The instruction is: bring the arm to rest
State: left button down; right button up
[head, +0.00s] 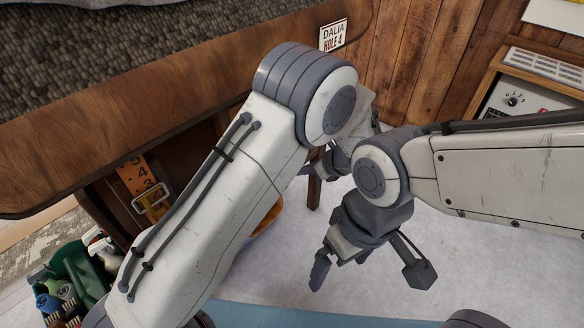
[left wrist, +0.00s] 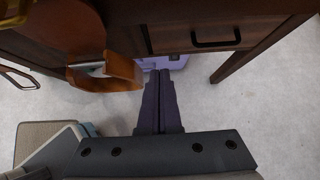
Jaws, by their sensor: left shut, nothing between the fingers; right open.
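My left arm (head: 215,190) reaches up from the lower left in the head view, bent at a grey joint near the middle. Its gripper is mostly hidden behind that arm there. In the left wrist view my left gripper (left wrist: 160,78) has its two dark fingers together with nothing between them. My right arm (head: 510,172) comes in from the right. My right gripper (head: 368,280) points down with its fingers spread and empty, over the pale floor. The two arms are close together in the picture; I cannot tell whether they touch.
A dark wooden bench (head: 180,95) with a grey top fills the upper left. A numbered orange strap (head: 133,177) hangs below it. A green crate (head: 75,262) with bottles stands at lower left. Pale floor (left wrist: 270,110) lies open.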

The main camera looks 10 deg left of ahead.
pick_arm(q)
jog(key=s+a+r+n+g+h, duration=0.1)
jog(key=s+r+n+g+h, duration=0.15)
jog(key=s+r+n, duration=0.55)
jog(key=s+r+n+g+h, duration=0.1)
jog(key=s+n+h, duration=0.2)
jog(key=s, duration=1)
jog(key=s+a+r+n+g+h, duration=0.1)
jog(key=s+r+n+g+h, duration=0.15)
jog(key=s+r+n, duration=0.55)
notch_tip(320, 180, up, 20)
jog(key=s+m+p, duration=0.1)
jog(key=s+p, duration=0.1)
jog(key=p, duration=2.2)
jog(key=shift+s+d+t, duration=0.25)
jog(key=shift+s+t, duration=0.1)
jog(key=shift+t, duration=0.05)
